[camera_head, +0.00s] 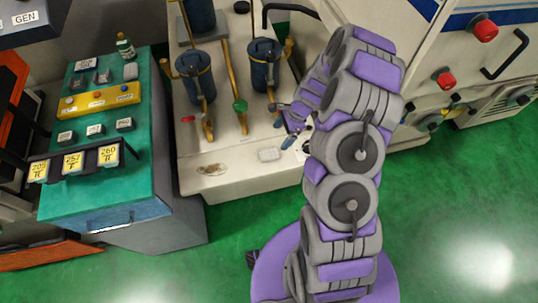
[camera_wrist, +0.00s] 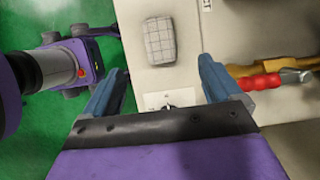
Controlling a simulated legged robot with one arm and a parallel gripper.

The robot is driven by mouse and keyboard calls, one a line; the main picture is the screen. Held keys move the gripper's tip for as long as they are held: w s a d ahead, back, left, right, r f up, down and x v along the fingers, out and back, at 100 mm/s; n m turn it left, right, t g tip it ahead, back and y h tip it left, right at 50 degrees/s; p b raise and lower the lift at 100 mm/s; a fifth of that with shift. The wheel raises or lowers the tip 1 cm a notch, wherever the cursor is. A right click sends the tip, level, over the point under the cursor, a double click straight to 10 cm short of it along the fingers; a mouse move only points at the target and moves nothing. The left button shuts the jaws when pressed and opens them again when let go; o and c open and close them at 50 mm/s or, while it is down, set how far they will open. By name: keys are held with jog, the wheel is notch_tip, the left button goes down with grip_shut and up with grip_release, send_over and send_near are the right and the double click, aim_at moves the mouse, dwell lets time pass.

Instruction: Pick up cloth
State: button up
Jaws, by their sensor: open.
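The cloth (camera_wrist: 160,40) is a small, folded, pale grey pad with a check of darker lines. It lies flat on the cream bench top, close to its edge. In the head view my gripper (camera_head: 284,132) is above the bench, near the cloth.
A red-handled valve (camera_wrist: 262,82) with brass pipe is right of my gripper in the wrist view. Two blue canisters (camera_head: 196,80) (camera_head: 265,70) stand behind on the cream bench (camera_head: 240,178). A green-topped cabinet (camera_head: 135,185) stands left; a cream machine (camera_head: 430,60) stands right.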

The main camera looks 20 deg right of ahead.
jog(key=b, duration=0.1)
send_near(269, 152)
jog(key=x, duration=0.3)
jog(key=shift+d, duration=0.3)
jog(key=shift+b+x, duration=1.35)
jog(key=shift+x, duration=1.6)
jog(key=shift+a+r, duration=0.1)
jog(key=c, duration=1.1)
jog(key=shift+r, duration=0.1)
jog(key=shift+c, duration=0.2)
jog(key=shift+r+p, duration=0.35)
jog(key=shift+r, duration=0.15)
jog(key=r, duration=0.1)
jog(key=s+r+p, duration=0.1)
jog(key=shift+s+r, duration=0.1)
jog(key=shift+r, duration=0.3)
jog(key=s+a+r+p, duration=0.1)
jog(key=s+p, duration=0.2)
jog(key=s, duration=1.2)
jog(key=shift+a, duration=0.35)
jog(key=shift+w, duration=0.1)
